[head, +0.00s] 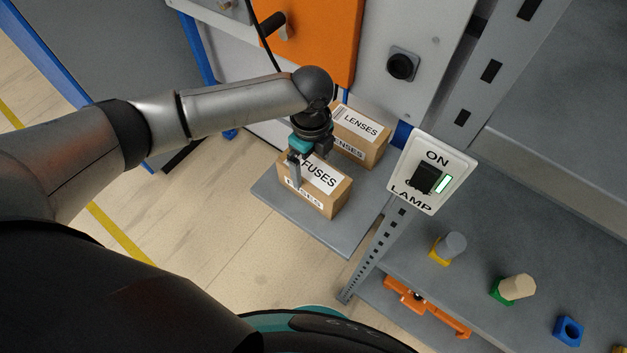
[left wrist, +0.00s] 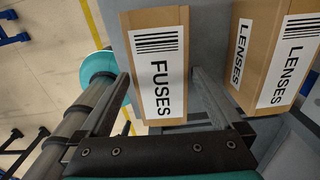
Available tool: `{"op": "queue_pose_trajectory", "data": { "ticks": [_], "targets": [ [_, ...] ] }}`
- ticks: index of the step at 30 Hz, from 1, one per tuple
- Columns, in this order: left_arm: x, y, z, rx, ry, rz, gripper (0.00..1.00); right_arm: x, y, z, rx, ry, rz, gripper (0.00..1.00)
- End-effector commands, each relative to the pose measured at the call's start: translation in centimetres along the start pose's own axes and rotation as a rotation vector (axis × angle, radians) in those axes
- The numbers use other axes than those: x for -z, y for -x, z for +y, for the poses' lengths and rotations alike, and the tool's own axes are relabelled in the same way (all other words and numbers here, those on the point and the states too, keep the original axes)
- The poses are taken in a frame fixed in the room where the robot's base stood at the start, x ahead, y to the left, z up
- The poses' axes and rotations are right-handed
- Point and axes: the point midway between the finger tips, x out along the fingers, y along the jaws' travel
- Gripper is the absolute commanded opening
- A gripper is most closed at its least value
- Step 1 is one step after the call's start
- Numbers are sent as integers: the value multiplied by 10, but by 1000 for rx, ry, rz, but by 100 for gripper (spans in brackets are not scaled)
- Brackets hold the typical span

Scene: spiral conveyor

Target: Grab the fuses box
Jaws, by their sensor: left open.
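The fuses box (head: 326,203) is a brown carton with white FUSES labels, standing on a grey shelf (head: 345,233). My left gripper (head: 301,172) is open over it in the head view. In the left wrist view the fuses box (left wrist: 158,62) lies between the two open fingers of the left gripper (left wrist: 160,85), one finger along each side. Whether the fingers touch the box I cannot tell. My right gripper is not in view.
A lenses box (head: 362,134) stands close behind the fuses box; it also shows at the right of the left wrist view (left wrist: 275,50). An ON LAMP switch plate (head: 432,172) is to the right. Several coloured parts lie on the lower right shelf (head: 480,262).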

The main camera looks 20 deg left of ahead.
Motion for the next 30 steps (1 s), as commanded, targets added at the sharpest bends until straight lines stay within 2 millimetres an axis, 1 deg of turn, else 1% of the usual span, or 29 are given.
{"op": "queue_pose_trajectory", "data": {
  "ticks": [4, 9, 12, 15, 21, 23, 30],
  "targets": [
    [2, -12, 0, -2, 0, 0, 100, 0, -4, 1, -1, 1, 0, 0],
    [6, -39, 0, -2, 0, 0, 100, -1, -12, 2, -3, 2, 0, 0],
    [6, -50, 0, -2, 1, -1, 100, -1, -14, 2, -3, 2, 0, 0],
    [5, -54, 0, 0, 0, -1, 100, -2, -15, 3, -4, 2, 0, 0],
    [5, -54, 0, 0, 0, -1, 100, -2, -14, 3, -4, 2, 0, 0],
    [6, -54, 0, 0, 0, -1, 94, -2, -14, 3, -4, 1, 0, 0],
    [5, -54, 0, 0, 0, -1, 67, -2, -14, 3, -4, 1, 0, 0]
  ]
}}
